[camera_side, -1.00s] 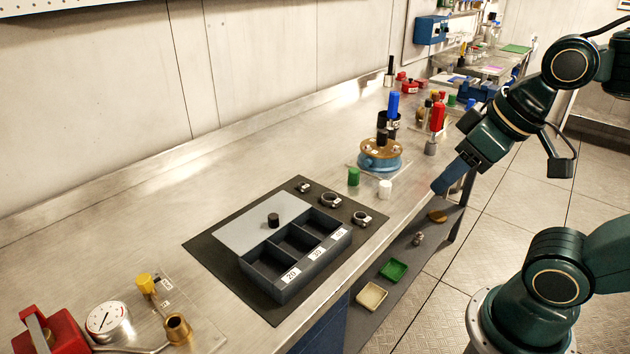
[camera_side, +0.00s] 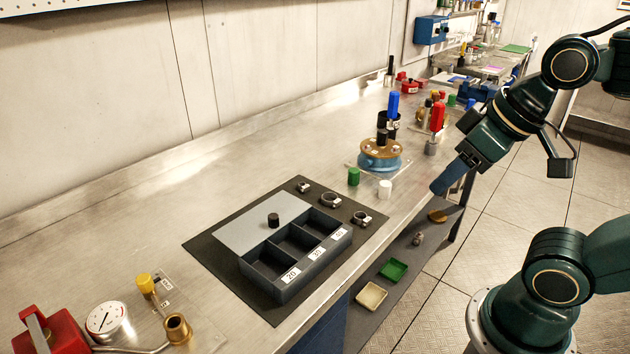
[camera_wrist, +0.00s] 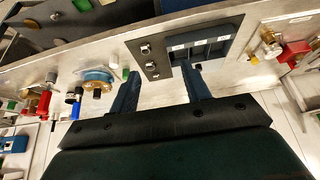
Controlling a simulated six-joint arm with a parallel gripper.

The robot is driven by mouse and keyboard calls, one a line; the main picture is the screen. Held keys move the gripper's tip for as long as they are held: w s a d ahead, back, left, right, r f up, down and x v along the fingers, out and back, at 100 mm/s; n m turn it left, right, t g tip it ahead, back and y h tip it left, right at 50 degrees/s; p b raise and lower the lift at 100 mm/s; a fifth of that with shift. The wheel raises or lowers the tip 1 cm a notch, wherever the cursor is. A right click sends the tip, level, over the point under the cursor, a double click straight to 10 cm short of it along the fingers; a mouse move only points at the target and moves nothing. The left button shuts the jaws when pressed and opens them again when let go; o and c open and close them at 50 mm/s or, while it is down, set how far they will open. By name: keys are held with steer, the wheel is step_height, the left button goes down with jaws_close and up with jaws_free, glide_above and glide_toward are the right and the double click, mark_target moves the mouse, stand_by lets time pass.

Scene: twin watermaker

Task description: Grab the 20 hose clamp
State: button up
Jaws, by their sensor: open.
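Three metal hose clamps lie in a row on the dark mat beside the compartment box. The far clamp (camera_side: 304,187) looks smallest, the middle clamp (camera_side: 330,199) looks wider, and the near clamp (camera_side: 361,218) lies towards the bench's front edge. No size marks are readable on them, so I cannot tell for sure which is the 20. The grey box (camera_side: 285,294) has three empty compartments labelled 20, 30 and 40. My gripper (camera_wrist: 159,71) is open and empty, raised well away from the clamps; the clamps show small between its fingers in the wrist view.
A green cap (camera_side: 353,176), a white cap (camera_side: 385,189) and a blue round part (camera_side: 380,160) stand beyond the mat. A black knob (camera_side: 273,220) stands on the grey plate beside the box. A gauge (camera_side: 108,320) is at the near left. The bench behind the mat is clear.

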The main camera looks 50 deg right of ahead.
steer(key=w+r+n+g, duration=0.1)
steer(key=w+r+n, duration=0.3)
steer(key=w, duration=0.5)
steer(key=n+g, duration=0.5)
steer(key=n, duration=0.8)
glide_above(303, 191)
step_height(303, 191, down, 10)
steer(key=f, duration=0.1)
steer(key=shift+w+d, duration=0.3)
steer(key=shift+w, duration=0.05)
steer(key=shift+f, duration=4.35)
steer(key=shift+f, duration=0.1)
